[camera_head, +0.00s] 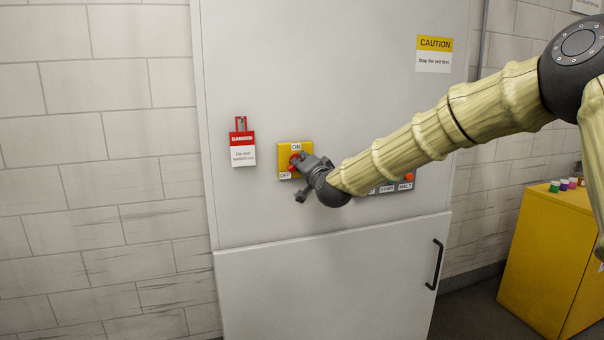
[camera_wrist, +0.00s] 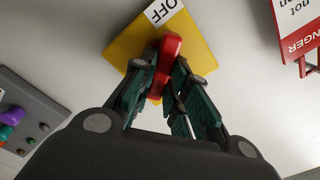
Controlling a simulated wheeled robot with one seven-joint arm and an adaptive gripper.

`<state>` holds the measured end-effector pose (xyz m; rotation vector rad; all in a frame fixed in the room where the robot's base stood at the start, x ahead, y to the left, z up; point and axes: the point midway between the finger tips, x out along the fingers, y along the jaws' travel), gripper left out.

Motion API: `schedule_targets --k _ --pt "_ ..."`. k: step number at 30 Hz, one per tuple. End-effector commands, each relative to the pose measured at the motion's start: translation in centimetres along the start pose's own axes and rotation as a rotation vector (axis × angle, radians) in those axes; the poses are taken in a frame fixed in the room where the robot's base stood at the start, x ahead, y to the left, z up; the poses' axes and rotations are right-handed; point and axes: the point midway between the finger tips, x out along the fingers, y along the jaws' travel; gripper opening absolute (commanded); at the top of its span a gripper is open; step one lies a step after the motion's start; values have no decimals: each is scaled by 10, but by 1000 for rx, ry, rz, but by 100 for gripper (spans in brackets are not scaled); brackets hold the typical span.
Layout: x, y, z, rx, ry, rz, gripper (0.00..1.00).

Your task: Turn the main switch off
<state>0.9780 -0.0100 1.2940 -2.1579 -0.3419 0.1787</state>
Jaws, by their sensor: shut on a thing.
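My gripper (camera_head: 302,165) is at the plate, shut on the red handle. In the wrist view, the dark green finger pads of my gripper (camera_wrist: 162,85) sit on both sides of the red handle (camera_wrist: 170,46). The handle's visible end lies toward the OFF label (camera_wrist: 163,10) on the yellow plate (camera_wrist: 197,40). The fingers hide part of the handle, so its exact angle is hard to tell.
A red and white DANGER tag (camera_head: 243,150) hangs left of the switch. A button panel (camera_head: 405,186) is at the right, partly behind my arm. A black door handle (camera_head: 435,264) is lower right. A yellow cabinet (camera_head: 545,250) with small coloured items stands at the far right.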

Motion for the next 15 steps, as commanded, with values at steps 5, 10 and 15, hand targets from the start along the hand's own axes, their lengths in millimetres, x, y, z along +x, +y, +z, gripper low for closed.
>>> schedule_targets --k 5,10,15 --pt "0 7 1 168 3 0 0" --pt "0 8 1 319 3 0 0" --pt "0 8 1 443 3 0 0"
